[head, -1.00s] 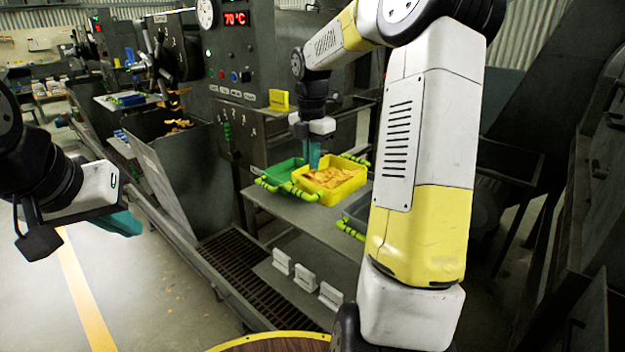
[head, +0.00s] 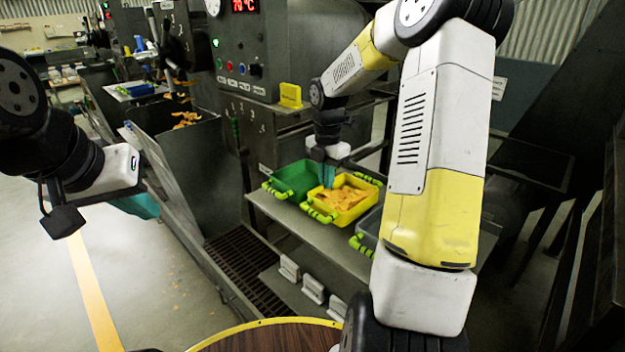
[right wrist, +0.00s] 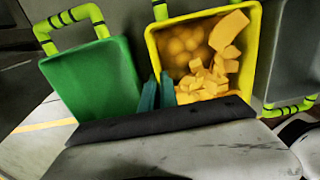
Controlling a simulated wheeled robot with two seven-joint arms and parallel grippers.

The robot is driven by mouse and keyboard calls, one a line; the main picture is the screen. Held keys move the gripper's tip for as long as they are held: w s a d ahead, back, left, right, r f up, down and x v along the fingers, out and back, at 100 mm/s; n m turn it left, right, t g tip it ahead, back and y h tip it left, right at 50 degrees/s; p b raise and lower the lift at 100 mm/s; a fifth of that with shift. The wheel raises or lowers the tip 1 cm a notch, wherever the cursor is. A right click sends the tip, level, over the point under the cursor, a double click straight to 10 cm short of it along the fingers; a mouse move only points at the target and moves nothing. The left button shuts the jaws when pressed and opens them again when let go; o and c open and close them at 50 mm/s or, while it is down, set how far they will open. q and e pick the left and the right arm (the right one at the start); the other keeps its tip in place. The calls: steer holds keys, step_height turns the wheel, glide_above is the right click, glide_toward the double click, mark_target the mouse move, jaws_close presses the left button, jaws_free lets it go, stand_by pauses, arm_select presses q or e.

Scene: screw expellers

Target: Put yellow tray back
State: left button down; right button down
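The yellow tray (head: 345,219) holds orange-yellow pieces and sits on the grey metal shelf (head: 290,222), between a green tray (head: 292,180) and a grey tray (head: 367,230). In the right wrist view the yellow tray (right wrist: 206,15) is beside the green tray (right wrist: 95,80). My right gripper (head: 328,176) reaches down at the yellow tray's left side. Its two teal fingers (right wrist: 158,93) are close together, with the tray's side wall between them. My left gripper (head: 138,205) hangs away at the left, over the floor; its finger gap is unclear.
A machine with a control panel (head: 240,55) stands behind the shelf. A floor grate (head: 245,268) and several white blocks (head: 313,288) lie lower down. A round wooden table (head: 270,338) is at the front.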

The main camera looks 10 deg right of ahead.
steer(key=shift+f, duration=0.45)
steer(key=shift+f, duration=0.1)
steer(key=c, duration=1.6)
jaws_free()
steer(key=shift+c, duration=0.2)
step_height(320, 180, up, 12)
steer(key=s+a+r+m+t, duration=0.1)
steer(key=s+a+m+t, duration=0.1)
steer(key=s+m, duration=0.5)
steer(key=s+a+r+m+t+y, duration=0.1)
steer(key=s+a+r+m+t, duration=0.1)
steer(key=s+m, duration=0.6)
steer(key=s+a+r+m+t+y, duration=0.1)
steer(key=s+a+r+m+t, duration=0.1)
steer(key=s+m, duration=0.6)
steer(key=shift+s+a+r, duration=0.15)
steer(key=shift+s+a, duration=0.3)
steer(key=shift+a, duration=0.35)
